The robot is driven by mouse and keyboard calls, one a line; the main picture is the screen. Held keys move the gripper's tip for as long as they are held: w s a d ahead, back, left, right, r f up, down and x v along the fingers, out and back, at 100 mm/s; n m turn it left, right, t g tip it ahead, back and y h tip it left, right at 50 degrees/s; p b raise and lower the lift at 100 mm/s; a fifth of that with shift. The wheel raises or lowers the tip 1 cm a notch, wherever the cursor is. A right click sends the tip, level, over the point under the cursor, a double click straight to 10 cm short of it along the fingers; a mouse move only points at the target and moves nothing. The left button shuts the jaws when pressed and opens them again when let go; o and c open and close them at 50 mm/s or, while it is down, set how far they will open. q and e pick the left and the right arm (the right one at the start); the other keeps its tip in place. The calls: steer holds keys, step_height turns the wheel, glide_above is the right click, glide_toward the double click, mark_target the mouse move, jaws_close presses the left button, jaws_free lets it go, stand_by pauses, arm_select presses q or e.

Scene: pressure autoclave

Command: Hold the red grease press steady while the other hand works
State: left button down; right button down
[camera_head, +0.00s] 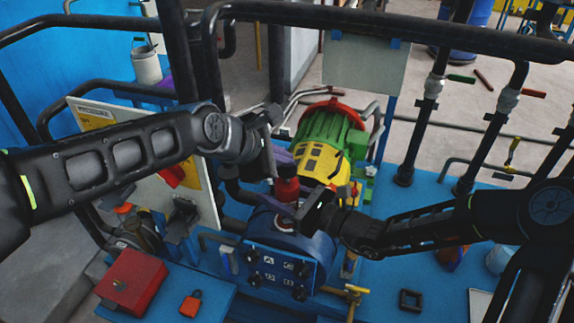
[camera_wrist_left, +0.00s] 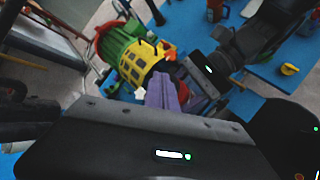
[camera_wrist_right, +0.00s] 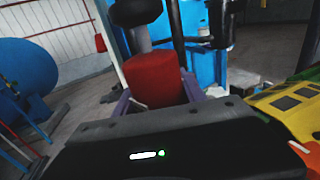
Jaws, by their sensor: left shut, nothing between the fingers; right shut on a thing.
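The red grease press (camera_head: 287,188) stands on top of the blue machine housing (camera_head: 265,228) in the middle of the head view. My right gripper (camera_head: 293,207) is shut on it from the right. In the right wrist view, the red body of the press (camera_wrist_right: 155,80) sits between the purple fingers, with a dark top above it. My left gripper (camera_head: 281,158) is shut and empty, just above and behind the press. Its purple fingers (camera_wrist_left: 161,90) lie together in the left wrist view. The arms and grippers hide part of the press.
A green and yellow motor (camera_head: 325,145) stands close behind the press. A red box (camera_head: 132,281) and a red padlock-like item (camera_head: 190,302) lie at front left. Black pipe rails (camera_head: 390,35) cross the back. A small black square frame (camera_head: 411,300) lies on the blue deck.

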mark_target(284, 170)
arm_select(q)
steer(key=shift+f, duration=0.95)
stand_by(0.6)
steer(key=shift+r, duration=1.7)
steer(key=shift+r, duration=0.1)
steer(key=shift+r, duration=2.45)
arm_select(e)
steer(key=c, duration=0.6)
jaws_free()
